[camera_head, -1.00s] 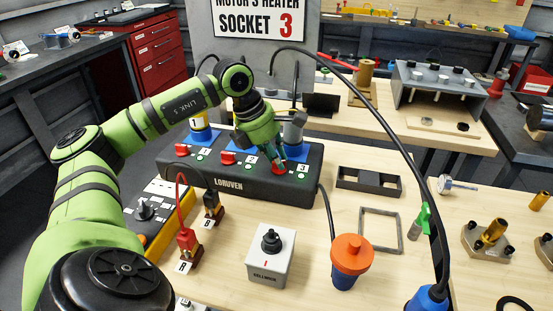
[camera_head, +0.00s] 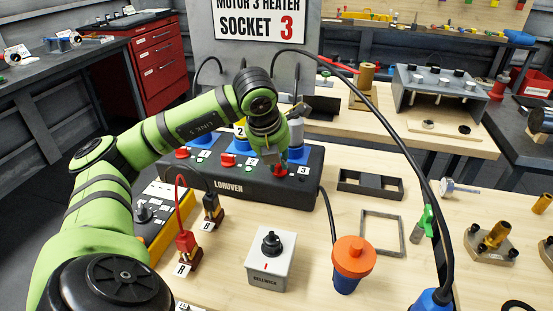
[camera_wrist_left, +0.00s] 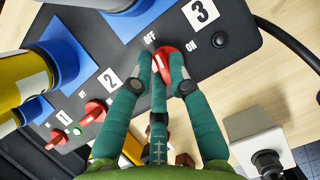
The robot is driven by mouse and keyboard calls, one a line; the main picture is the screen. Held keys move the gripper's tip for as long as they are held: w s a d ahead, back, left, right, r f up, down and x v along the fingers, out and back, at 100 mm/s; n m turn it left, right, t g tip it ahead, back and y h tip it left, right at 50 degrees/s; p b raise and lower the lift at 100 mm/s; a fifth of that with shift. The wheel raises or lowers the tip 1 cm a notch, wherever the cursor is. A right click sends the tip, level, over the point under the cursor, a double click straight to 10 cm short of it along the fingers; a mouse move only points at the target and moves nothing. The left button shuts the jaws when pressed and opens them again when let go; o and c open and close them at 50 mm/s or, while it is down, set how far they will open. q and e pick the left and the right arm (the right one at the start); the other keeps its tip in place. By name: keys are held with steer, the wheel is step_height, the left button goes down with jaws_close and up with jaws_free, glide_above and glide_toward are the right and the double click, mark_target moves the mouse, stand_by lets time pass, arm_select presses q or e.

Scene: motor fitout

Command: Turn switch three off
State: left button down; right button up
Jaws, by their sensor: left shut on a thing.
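The black LORUVEN switch box (camera_head: 240,187) stands on the wooden bench, with red rotary switches along its front, numbered 1 to 3. Switch three (camera_head: 280,171) is at the right end. My left gripper (camera_head: 277,163) is on it from above. In the left wrist view my left gripper (camera_wrist_left: 164,72) has its green fingers closed around the red knob of switch three (camera_wrist_left: 168,65). The knob's white mark lies on the OFF side. The lamp (camera_wrist_left: 219,39) beside ON looks dark. The fingers hide part of the knob. My right gripper is out of view.
Switches one (camera_head: 182,153) and two (camera_head: 227,160) are to the left. Blue sockets with plugs and cables stand behind. A grey box with a black knob (camera_head: 270,258) and an orange-topped blue plug (camera_head: 351,262) stand in front. A black cable arches over the bench's right side.

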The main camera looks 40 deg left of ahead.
arm_select(q)
steer(key=shift+d+n+y, duration=0.1)
steer(key=shift+n+y, duration=0.3)
steer(key=shift+n, duration=0.7)
steer(key=shift+g, duration=0.3)
steer(key=c, duration=1.2)
jaws_free()
steer(key=v, duration=1.2)
steer(key=shift+r, duration=0.1)
